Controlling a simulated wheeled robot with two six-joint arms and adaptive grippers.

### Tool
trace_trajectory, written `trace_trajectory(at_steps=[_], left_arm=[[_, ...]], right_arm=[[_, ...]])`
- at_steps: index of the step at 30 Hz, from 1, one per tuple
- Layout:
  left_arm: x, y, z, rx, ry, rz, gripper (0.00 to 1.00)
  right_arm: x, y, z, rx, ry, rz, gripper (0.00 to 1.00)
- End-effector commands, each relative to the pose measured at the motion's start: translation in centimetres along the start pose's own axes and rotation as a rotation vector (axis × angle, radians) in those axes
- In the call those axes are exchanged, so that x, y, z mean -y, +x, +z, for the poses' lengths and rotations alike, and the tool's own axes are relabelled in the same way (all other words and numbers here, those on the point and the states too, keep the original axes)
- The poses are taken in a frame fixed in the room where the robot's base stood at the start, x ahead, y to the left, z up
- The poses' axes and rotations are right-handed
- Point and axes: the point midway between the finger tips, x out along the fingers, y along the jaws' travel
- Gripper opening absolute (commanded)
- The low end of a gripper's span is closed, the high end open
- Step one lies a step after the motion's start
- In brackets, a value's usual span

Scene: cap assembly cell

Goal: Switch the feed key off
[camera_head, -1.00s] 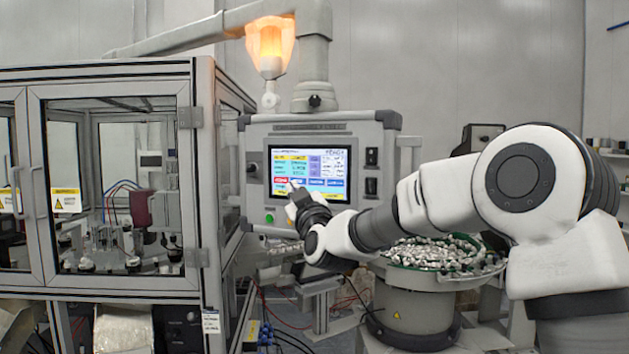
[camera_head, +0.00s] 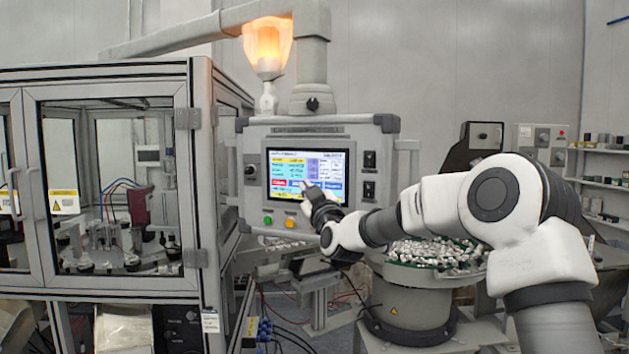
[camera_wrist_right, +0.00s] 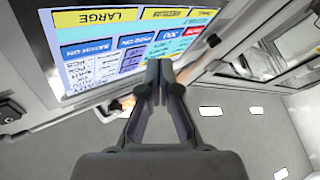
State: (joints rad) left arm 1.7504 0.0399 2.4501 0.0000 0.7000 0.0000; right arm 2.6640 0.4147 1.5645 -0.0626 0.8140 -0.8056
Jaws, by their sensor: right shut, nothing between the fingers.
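The control panel's touch screen (camera_head: 307,166) is lit, with a row of red and blue keys along its lower part. In the right wrist view the screen appears turned around. A blue key there (camera_wrist_right: 131,40) seems to read FEED ON, beside a blue BATCH ON key (camera_wrist_right: 85,48). My right gripper (camera_head: 306,187) is shut and empty, its tips in front of the lower middle of the screen. In the right wrist view the closed fingertips (camera_wrist_right: 158,66) are close to the keys; I cannot tell whether they touch. My left gripper is not in view.
A glazed machine enclosure (camera_head: 200,230) stands at the left. A bowl feeder (camera_head: 410,300) full of small parts stands below my right arm. The panel has yellow and green buttons (camera_head: 279,221) below the screen. An orange lamp (camera_head: 267,45) glows above.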

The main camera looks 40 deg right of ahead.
Motion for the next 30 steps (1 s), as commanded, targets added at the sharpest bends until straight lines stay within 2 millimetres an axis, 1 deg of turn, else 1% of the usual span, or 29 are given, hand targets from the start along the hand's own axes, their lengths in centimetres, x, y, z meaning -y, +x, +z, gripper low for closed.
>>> trace_trajectory(at_steps=[3,6,30], left_arm=[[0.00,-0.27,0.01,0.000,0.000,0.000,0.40],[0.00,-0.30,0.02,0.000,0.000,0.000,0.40],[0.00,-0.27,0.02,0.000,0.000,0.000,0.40]], right_arm=[[-0.54,0.72,0.54,0.001,-0.001,0.001,0.00],[-0.71,0.96,0.79,0.000,-0.001,0.000,0.00],[-0.70,0.98,0.82,0.001,-0.001,0.000,0.00]])
